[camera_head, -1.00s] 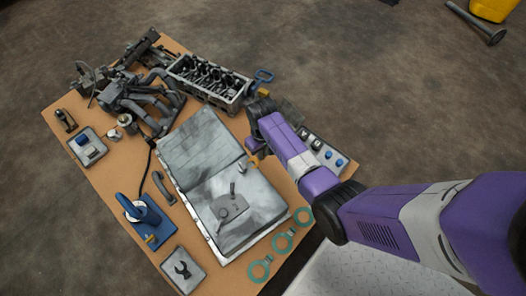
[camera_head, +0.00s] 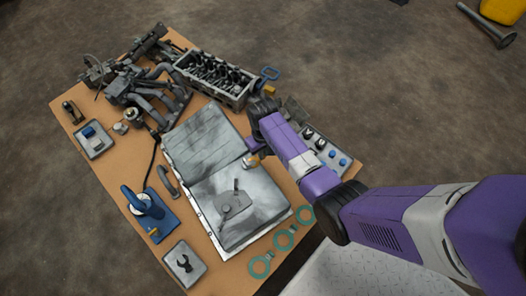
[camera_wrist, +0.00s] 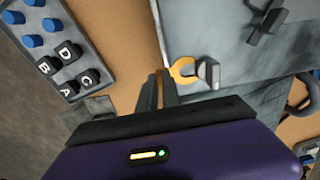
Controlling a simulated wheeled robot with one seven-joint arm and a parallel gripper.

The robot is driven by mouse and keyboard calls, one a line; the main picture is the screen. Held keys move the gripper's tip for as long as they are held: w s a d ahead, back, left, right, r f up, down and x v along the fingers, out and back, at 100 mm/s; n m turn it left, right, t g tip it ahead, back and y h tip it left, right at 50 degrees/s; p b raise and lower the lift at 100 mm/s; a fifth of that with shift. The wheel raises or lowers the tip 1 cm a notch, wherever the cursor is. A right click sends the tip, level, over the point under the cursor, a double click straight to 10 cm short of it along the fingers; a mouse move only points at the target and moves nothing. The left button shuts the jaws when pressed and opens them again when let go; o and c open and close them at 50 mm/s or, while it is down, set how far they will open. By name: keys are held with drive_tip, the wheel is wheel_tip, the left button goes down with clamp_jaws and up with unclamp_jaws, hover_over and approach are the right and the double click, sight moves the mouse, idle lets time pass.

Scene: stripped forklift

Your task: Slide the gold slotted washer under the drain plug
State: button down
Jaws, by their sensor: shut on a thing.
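The gold slotted washer (camera_wrist: 178,69) is a small C-shaped ring in the wrist view, its open side facing right. My gripper (camera_wrist: 160,82) is shut on its left end, and my fingers hide part of it. The grey drain plug (camera_wrist: 209,72) stands at the washer's open side, at the edge of a large grey metal pan (camera_wrist: 215,28). The prongs reach up to the plug; I cannot tell whether they are around its shank. In the head view the washer (camera_head: 251,161) is a small gold spot beside the pan (camera_head: 241,207), and my arm partly covers that area.
A tray with blue knobs and lettered black caps (camera_wrist: 58,62) lies to the left in the wrist view. An engine block (camera_head: 215,78) and manifold parts (camera_head: 150,95) fill the table's far end. Green rings (camera_head: 284,240) lie along the near edge.

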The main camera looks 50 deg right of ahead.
sight(256, 161)
drive_tip(key=shift+a, duration=0.2)
drive_tip(key=shift+w+a, duration=0.15)
drive_tip(key=shift+a, duration=0.2)
drive_tip(key=shift+w+a+p, duration=0.2)
drive_tip(key=shift+a+p, duration=0.35)
drive_tip(key=shift+a, duration=0.35)
drive_tip(key=c, duration=1.5)
unclamp_jaws()
drive_tip(key=shift+o, duration=0.2)
wheel_tip(256, 161, up, 8)
drive_tip(key=p, duration=0.3)
drive_tip(key=shift+p, duration=0.35)
drive_tip(key=shift+d+f, duration=0.1)
drive_tip(key=shift+f, duration=0.05)
